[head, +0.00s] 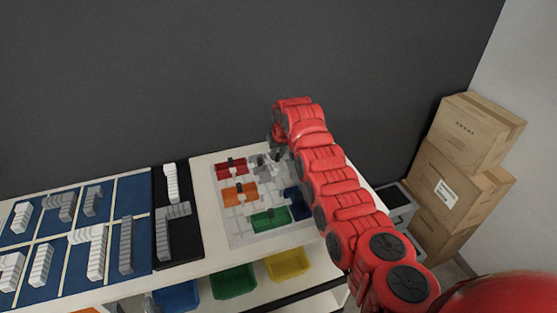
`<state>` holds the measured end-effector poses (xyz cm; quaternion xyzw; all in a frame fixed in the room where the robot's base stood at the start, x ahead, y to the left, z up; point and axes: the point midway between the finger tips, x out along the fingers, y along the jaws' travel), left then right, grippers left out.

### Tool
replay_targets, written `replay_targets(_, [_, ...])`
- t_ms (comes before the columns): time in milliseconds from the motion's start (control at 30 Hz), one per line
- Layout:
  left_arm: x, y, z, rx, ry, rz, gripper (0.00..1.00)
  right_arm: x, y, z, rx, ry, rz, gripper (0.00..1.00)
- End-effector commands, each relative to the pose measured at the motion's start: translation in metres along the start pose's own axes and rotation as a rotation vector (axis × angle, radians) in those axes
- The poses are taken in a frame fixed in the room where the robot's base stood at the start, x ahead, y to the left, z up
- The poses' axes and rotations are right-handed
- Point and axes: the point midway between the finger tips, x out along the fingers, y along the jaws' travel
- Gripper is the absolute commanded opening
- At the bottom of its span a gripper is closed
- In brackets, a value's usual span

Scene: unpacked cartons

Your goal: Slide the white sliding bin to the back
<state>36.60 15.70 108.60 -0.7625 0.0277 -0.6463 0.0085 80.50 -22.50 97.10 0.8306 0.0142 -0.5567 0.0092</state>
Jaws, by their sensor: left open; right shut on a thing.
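The white sliding bin (262,168) sits on the pale gridded board (237,232) on the table, at the far side, right of a red bin. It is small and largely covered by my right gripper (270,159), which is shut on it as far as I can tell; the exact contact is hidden. My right arm reaches over the board from the lower right. What looks like my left gripper (135,305) shows only partly at the bottom edge, low in front of the shelf, open and apart from the bin.
The board also carries the red bin (231,171), an orange bin (240,196), a green bin (270,221) and a dark blue bin (297,207). Coloured trays hang below the tabletop. Blue panels with grey blocks lie left. Cartons (460,170) stand right; a dark wall is behind.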

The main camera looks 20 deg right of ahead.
Motion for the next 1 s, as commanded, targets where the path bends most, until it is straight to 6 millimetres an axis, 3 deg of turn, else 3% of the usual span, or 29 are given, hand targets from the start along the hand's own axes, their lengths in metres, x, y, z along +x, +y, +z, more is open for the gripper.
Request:
replay_targets(267, [0.001,0.000,0.000,0.000,0.000,0.000,0.50,-0.003,0.000,-0.005,0.000,0.013,0.001,0.00])
replay_targets(300, [0.001,0.000,0.000,0.000,0.000,0.000,0.50,-0.003,0.000,-0.005,0.000,0.013,0.001,0.25])
replay_targets(433, [0.001,0.000,0.000,0.000,0.000,0.000,0.50,-0.003,0.000,-0.004,0.000,0.011,0.001,0.48])
replay_targets(767, [0.000,0.000,0.000,0.000,0.000,0.000,0.50,-0.003,0.000,-0.003,0.000,0.007,0.000,0.50])
replay_targets(1000, [-0.006,0.000,0.001,0.000,0.000,0.000,0.50,-0.017,0.000,-0.004,-0.001,0.011,0.000,0.50])
